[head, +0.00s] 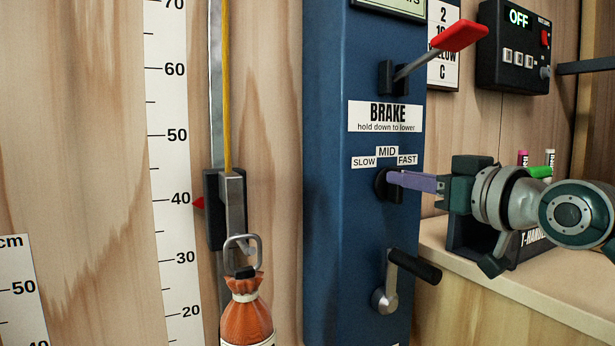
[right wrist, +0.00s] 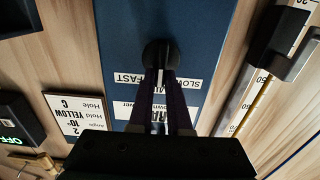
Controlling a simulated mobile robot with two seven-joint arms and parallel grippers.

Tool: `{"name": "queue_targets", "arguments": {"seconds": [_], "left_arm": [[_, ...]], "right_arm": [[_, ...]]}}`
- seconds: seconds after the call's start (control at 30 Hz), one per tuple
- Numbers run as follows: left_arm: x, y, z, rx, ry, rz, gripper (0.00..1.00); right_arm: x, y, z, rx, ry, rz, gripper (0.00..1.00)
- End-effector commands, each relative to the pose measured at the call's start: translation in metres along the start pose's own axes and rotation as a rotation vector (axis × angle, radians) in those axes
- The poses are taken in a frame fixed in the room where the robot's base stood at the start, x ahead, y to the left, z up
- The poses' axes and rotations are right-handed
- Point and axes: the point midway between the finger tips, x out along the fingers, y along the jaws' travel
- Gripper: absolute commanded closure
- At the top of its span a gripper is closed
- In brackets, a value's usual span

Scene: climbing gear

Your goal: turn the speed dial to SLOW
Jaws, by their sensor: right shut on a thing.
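The speed dial (head: 381,184) is a small black knob on the front of the blue column (head: 345,230). SLOW (head: 364,162), MID (head: 387,151) and FAST (head: 407,160) labels sit around its top. My right gripper (head: 393,180) comes in from the right with purple fingers shut on the dial. In the right wrist view the picture is upside down, and the fingertips (right wrist: 165,72) lie on either side of the dial's ridge (right wrist: 161,55). The ridge seems to line up about with MID, though the fingers partly cover it. My left gripper is not in view.
A red-tipped brake lever (head: 458,35) sticks out above the dial, and a crank handle (head: 412,267) below it. An orange weight bag (head: 247,310) hangs at the left by a scale. A black control box (head: 514,50) reads OFF. A wooden shelf (head: 520,285) lies under my right arm.

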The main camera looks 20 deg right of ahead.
Motion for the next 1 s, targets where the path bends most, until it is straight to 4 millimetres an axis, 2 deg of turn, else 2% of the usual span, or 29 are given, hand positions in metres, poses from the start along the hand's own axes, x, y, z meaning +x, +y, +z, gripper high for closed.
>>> {"name": "queue_targets", "arguments": {"seconds": [0.47, 0.67, 1.0], "left_arm": [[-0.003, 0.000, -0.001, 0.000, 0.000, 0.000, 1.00], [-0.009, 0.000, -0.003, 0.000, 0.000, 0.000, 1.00], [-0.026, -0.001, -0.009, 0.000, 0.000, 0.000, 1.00]], "right_arm": [[0.000, -0.001, -0.001, -0.039, -0.001, 0.000, 1.00], [0.000, -0.002, -0.002, -0.147, -0.001, -0.001, 1.00], [0.000, -0.006, -0.002, -0.433, 0.000, -0.001, 1.00]]}}
